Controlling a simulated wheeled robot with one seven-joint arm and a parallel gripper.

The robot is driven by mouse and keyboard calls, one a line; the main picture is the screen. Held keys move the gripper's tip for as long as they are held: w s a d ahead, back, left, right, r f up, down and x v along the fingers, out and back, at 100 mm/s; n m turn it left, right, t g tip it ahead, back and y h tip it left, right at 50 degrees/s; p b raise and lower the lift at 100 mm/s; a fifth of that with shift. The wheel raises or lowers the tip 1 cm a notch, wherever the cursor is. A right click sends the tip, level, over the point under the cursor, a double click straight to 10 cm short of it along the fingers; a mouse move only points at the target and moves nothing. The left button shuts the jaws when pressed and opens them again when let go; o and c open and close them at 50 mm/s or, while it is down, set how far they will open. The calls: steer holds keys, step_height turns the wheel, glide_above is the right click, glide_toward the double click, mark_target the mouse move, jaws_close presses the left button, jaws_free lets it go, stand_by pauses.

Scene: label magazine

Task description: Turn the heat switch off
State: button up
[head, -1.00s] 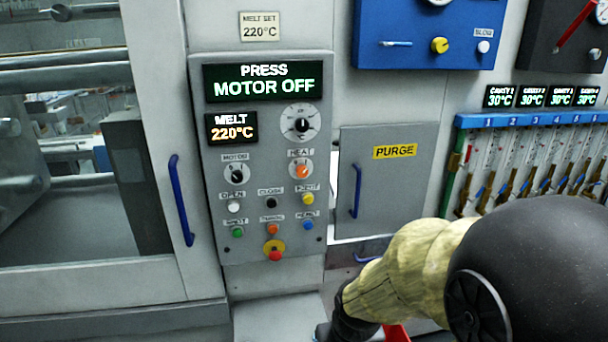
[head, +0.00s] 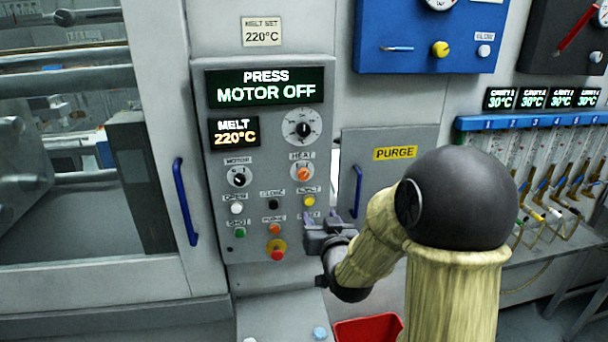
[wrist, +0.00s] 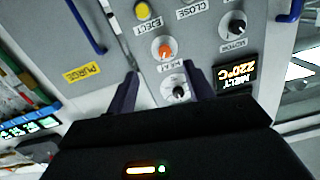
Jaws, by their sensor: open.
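The heat switch (head: 303,174) is an orange rotary knob on a pale round plate, under the HEAT label on the grey control panel (head: 216,255). The heat switch also shows in the wrist view (wrist: 164,49), where the panel appears upside down. My gripper (head: 334,216) is in front of the panel's lower right, below the heat switch in the head view, covering the blue button there. In the wrist view my gripper (wrist: 161,82) has its two dark fingers apart with nothing between them. The heat knob lies beyond the fingertips, not touched.
The black-knobbed motor switch (head: 239,177) is left of the heat switch, and a larger dial (head: 303,127) is above it. Several buttons sit below, with a red emergency button (head: 277,250). A blue door handle (head: 357,191) is to the right. A red bin (head: 368,330) stands below.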

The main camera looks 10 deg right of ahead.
steer(key=shift+w+r+t, duration=0.2)
steer(key=shift+r+t, duration=0.3)
steer(key=shift+r, duration=0.35)
steer(key=p, duration=0.7)
glide_toward(304, 176)
steer(key=w, duration=0.8)
steer(key=shift+w+a, duration=0.1)
steer(key=shift+w, duration=0.65)
